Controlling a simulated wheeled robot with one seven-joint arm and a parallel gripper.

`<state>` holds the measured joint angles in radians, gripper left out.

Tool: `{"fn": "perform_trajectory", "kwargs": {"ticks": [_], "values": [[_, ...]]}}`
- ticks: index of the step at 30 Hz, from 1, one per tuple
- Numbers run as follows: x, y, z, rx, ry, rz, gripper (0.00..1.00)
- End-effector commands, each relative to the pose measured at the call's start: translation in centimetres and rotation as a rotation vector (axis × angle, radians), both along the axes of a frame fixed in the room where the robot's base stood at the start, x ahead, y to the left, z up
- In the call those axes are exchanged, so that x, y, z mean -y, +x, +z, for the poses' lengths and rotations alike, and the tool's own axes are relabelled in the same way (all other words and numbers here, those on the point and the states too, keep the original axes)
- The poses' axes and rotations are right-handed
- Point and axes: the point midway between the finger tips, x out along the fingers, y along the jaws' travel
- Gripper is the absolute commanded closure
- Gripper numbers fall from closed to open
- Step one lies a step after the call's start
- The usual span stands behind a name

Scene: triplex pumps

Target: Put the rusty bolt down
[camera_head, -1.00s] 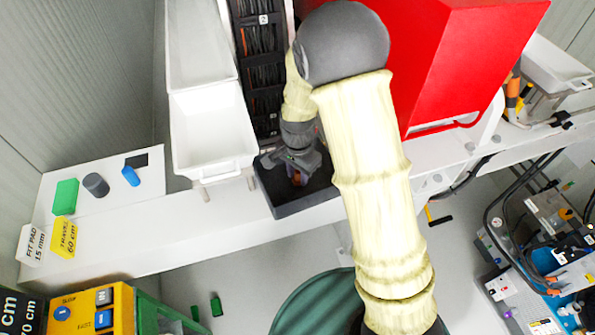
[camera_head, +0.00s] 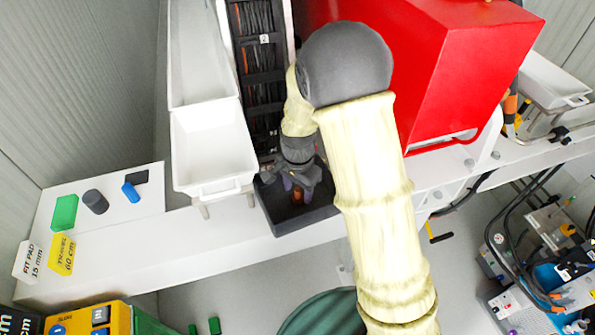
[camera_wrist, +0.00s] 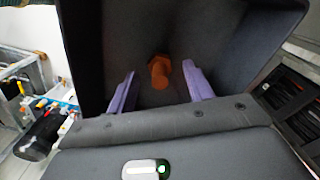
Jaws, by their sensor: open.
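The rusty bolt (camera_wrist: 159,72) is orange-brown and lies in the dark open-topped tray, between and a little beyond my fingertips in the wrist view. A small orange part of it (camera_head: 297,195) shows in the head view below my gripper. My gripper (camera_wrist: 158,90) has two purple fingers spread wide apart, with clear gaps between them and the bolt. In the head view my gripper (camera_head: 297,188) points down into the dark tray (camera_head: 283,223) on the white bench. My arm hides part of the tray's right side.
White bins (camera_head: 208,150) stand left of the tray, beside a dark rack (camera_head: 262,75). A large red housing (camera_head: 450,60) stands behind my arm. A white board (camera_head: 150,190) holds small green, grey and blue pieces at left.

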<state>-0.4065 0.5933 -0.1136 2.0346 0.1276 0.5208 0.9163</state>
Motion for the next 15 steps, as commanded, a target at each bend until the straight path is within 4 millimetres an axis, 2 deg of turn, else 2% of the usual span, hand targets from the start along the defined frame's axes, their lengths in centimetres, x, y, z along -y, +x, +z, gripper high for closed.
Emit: {"fn": "perform_trajectory", "kwargs": {"ticks": [15], "values": [[-0.1,0.1,9.4,0.005,0.002,0.001,0.48]]}}
